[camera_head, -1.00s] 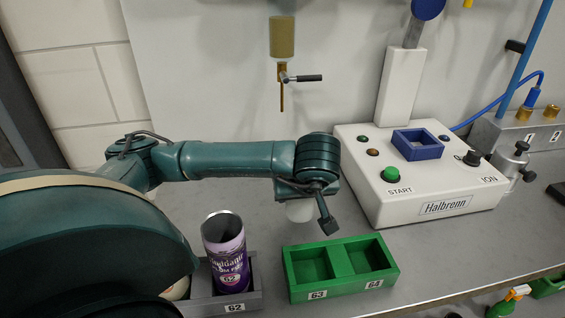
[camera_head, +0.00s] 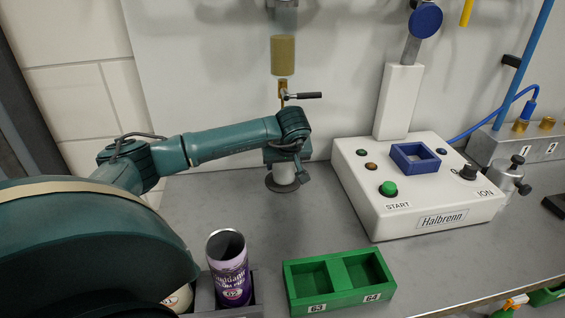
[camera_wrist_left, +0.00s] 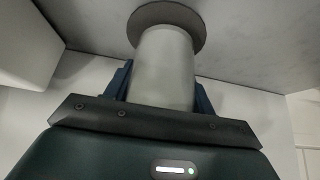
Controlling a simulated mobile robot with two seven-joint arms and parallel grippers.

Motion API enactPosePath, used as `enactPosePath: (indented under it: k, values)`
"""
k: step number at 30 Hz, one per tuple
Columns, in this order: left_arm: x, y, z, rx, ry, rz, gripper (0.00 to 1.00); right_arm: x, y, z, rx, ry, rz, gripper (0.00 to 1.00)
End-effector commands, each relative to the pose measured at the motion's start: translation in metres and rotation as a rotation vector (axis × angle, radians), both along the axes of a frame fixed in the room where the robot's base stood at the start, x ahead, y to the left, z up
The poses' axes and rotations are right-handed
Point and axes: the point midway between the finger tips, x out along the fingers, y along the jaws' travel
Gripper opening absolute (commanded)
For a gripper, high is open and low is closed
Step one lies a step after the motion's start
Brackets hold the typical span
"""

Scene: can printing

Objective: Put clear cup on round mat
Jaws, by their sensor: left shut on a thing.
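The clear cup (camera_head: 284,173) looks pale and translucent. It is upright between the fingers of my left gripper (camera_head: 290,166), under the wall tap. The round mat (camera_head: 281,187) is a dark disc on the bench at the cup's lower end. In the left wrist view the cup (camera_wrist_left: 164,65) is between my two blue fingers, with the mat (camera_wrist_left: 190,17) at its far end. The cup's base looks to be on or just over the mat; I cannot tell if they touch. My left gripper is shut on the cup. My right gripper is not in view.
A tap with a tan bottle (camera_head: 283,56) is on the wall above. The white machine (camera_head: 417,200) with a blue square holder stands right. A green two-compartment tray (camera_head: 341,296) is empty in front. A purple can (camera_head: 230,275) stands in a grey tray. Mid-bench is clear.

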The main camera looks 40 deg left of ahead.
Motion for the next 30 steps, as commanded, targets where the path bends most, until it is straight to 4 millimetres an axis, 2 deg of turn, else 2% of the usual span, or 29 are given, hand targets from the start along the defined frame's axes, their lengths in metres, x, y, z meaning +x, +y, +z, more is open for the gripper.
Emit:
enactPosePath:
  k: [2,6,18,19,26,30]
  values:
    - [0.009,0.011,0.002,0.0,-0.001,0.003,0.32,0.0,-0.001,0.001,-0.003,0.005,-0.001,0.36]
    - [0.008,0.01,-0.013,0.001,0.003,-0.002,0.32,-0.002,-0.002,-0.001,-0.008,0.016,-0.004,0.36]
    - [0.008,0.01,-0.02,0.0,0.0,-0.001,0.32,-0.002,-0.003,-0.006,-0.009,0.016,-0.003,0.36]
    - [0.008,0.01,-0.018,0.0,0.0,-0.001,0.57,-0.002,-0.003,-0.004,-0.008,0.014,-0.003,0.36]
    - [0.008,0.01,-0.018,0.0,0.0,-0.001,0.76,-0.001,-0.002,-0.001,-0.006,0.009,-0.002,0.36]
    - [0.007,0.01,-0.018,0.0,0.0,-0.001,0.76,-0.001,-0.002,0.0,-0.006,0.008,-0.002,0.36]
